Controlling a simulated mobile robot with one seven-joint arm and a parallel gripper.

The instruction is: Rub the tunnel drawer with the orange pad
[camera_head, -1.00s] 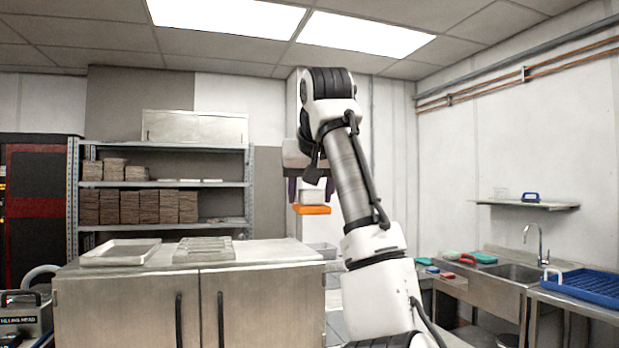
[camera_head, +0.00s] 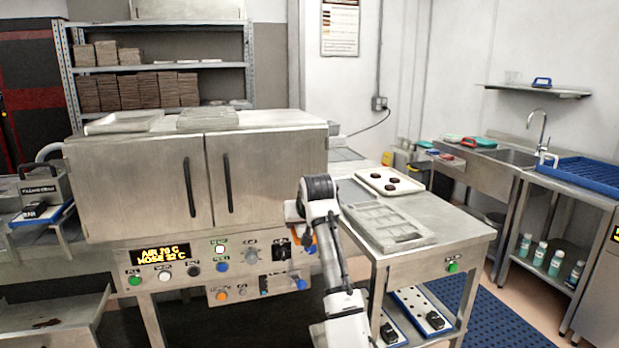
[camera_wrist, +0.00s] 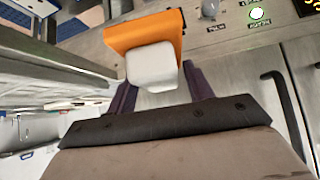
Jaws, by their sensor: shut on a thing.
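The orange pad (camera_wrist: 140,30) has a pale block-shaped handle (camera_wrist: 152,68). My gripper (camera_wrist: 158,86) is shut on this handle, with a dark purple finger on either side. In the head view a small part of the orange pad (camera_head: 308,239) shows beside my arm, at the right end of the control panel. The rest of it is hidden by the arm. The steel tunnel cabinet (camera_head: 140,190) has two doors with dark handles. I cannot tell which part is its drawer. Contact between the pad and any surface cannot be made out.
A steel table (camera_head: 440,228) at right carries a grey mould (camera_head: 385,226) and a white tray (camera_head: 372,176) with dark round pieces. The panel's knobs (camera_head: 251,257) stick out near my gripper. A stained tray (camera_head: 45,325) sits low at left.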

